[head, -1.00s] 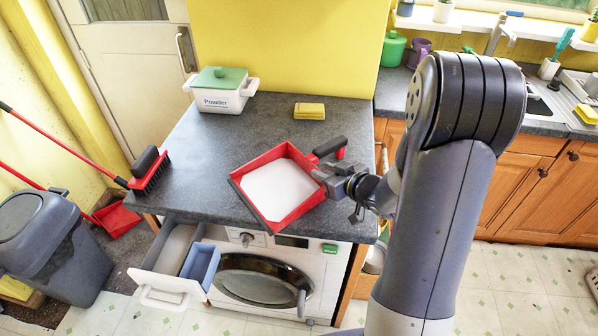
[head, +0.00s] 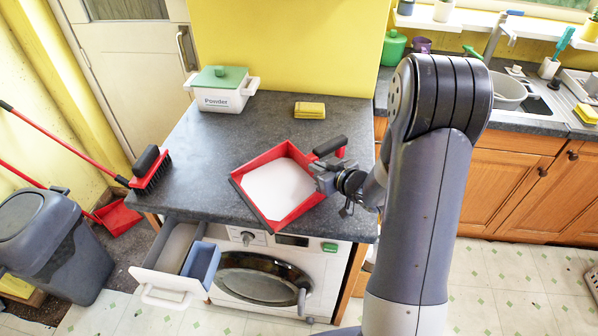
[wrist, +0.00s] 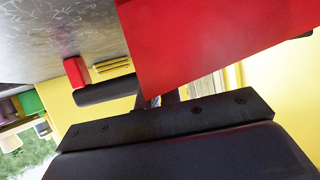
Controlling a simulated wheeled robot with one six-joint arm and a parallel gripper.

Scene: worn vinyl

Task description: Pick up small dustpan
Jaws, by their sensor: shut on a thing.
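The small dustpan (head: 236,180) is red, with a black and red handle and a white layer inside. It is at the front of the dark worktop, its near corner overlapping the front edge in the head view. I cannot tell whether it rests on the worktop or is slightly above it. My gripper (head: 318,178) is shut on the dustpan's right side, just below the handle (head: 329,147). In the wrist view the red pan (wrist: 215,40) fills the upper right, close against my gripper (wrist: 165,98), and the fingertips are mostly hidden.
A white powder box (head: 222,100) with a green lid and a yellow sponge (head: 309,110) stand at the back of the worktop (head: 195,150). Below, a washing machine drawer (head: 175,265) is open. A grey bin (head: 45,245) stands left.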

